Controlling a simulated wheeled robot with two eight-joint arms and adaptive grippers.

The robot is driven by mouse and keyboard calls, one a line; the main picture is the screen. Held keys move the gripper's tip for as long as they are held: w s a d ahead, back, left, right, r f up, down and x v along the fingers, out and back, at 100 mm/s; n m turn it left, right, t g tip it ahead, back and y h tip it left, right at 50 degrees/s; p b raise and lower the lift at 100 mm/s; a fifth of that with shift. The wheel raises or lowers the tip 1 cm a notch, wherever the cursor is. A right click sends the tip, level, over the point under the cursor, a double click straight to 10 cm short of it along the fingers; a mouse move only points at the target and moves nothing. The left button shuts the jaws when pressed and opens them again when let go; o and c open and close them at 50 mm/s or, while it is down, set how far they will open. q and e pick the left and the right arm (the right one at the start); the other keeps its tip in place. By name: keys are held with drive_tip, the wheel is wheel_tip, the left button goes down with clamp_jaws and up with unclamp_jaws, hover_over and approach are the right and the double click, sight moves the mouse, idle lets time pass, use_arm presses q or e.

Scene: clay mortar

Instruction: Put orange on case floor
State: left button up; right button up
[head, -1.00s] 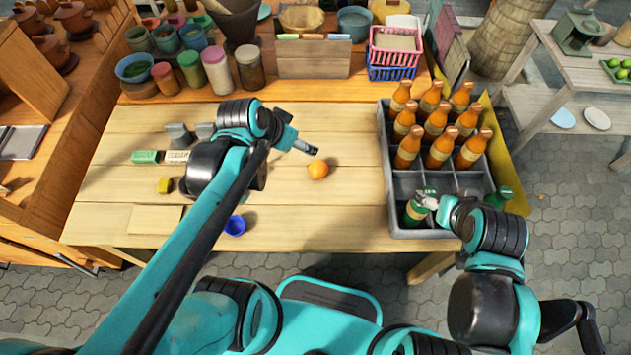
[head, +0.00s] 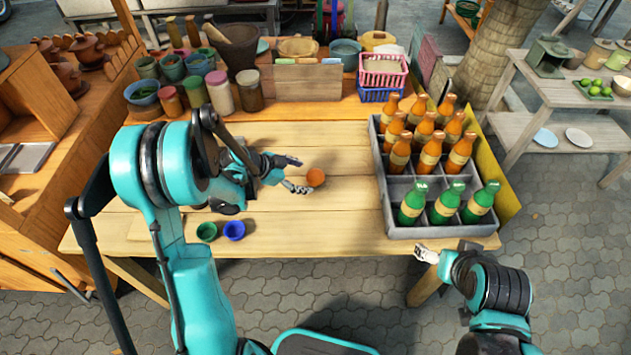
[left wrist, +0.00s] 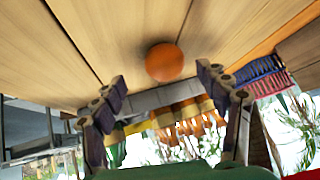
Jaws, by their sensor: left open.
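The orange (head: 316,177) lies on the wooden table, left of the grey case (head: 440,231). My left gripper (head: 296,174) is open, with its fingers close to the left side of the orange. In the left wrist view the orange (left wrist: 165,62) shows between and beyond the two spread fingertips (left wrist: 160,85); nothing is gripped. The case holds several orange-brown bottles (head: 430,155) at the back and three upright green bottles (head: 445,203) in the front row. Empty grey cells show between them. My right gripper (head: 427,254) is in front of the case, apart from it; its jaws are too small to read.
A green cup (head: 207,231) and a blue cup (head: 234,230) stand at the front left of the table. Jars (head: 219,90), a wooden box (head: 300,82) and a pink basket (head: 384,69) line the back. The table between orange and case is clear.

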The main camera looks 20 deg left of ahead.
sight(309, 176)
use_arm(q)
drive_tip(key=b+x, duration=0.1)
drive_tip(key=x, duration=0.1)
drive_tip(key=b+x, duration=0.1)
drive_tip(key=x, duration=0.2)
drive_tip(key=shift+w, duration=0.35)
drive_tip(key=shift+r, duration=0.1)
drive_tip(key=c, duration=1.4)
